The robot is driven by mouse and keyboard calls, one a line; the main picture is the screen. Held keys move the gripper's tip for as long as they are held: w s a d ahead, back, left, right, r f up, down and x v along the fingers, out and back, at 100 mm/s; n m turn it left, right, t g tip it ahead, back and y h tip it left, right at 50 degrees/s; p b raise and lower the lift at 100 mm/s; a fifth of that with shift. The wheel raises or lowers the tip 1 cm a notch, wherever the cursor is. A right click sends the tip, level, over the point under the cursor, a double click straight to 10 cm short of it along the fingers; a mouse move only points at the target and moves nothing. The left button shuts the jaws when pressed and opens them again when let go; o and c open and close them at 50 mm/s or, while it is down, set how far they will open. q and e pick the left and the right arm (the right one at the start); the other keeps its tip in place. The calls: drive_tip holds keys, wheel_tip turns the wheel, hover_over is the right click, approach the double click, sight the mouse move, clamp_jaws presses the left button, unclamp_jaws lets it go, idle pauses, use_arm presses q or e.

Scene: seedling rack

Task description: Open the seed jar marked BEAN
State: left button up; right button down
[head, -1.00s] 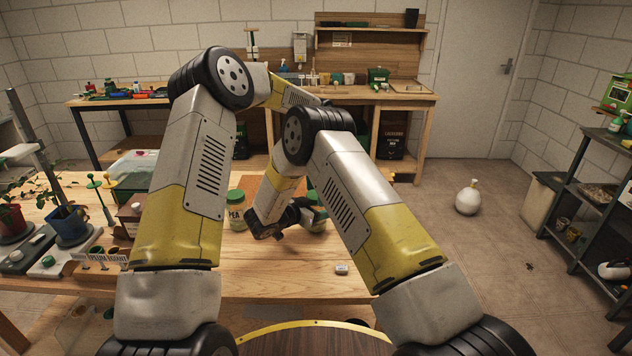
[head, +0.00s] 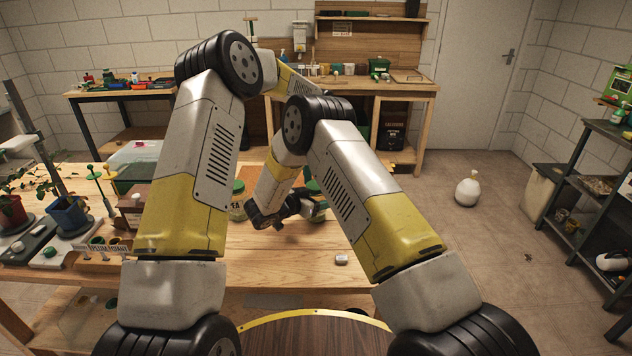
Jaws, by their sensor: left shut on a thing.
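A glass jar with a green lid (head: 318,214) stands on the wooden table, partly behind my arms. Its label is hidden, so I cannot read whether it says BEAN. My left gripper (head: 307,206) is at this jar and shut on it; my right arm covers much of the grip. The jar looks upright. Another green-lidded jar (head: 238,207), marked PEA, stands to the left. My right gripper (head: 268,219) is low over the table between the two jars, dark and overlapping the left one in view. I cannot tell its opening.
A small grey-white object (head: 341,259) lies on the table (head: 285,265) in front of the jars. The table's front middle is clear.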

sight(316, 184)
use_arm(q)
drive_tip(key=shift+n, duration=0.7)
drive_tip(key=shift+r, duration=0.25)
drive_tip(key=shift+r, duration=0.9)
drive_tip(key=shift+r, duration=2)
use_arm(e)
drive_tip(key=shift+c, duration=1.3)
unclamp_jaws()
drive_tip(key=shift+s+a, duration=0.1)
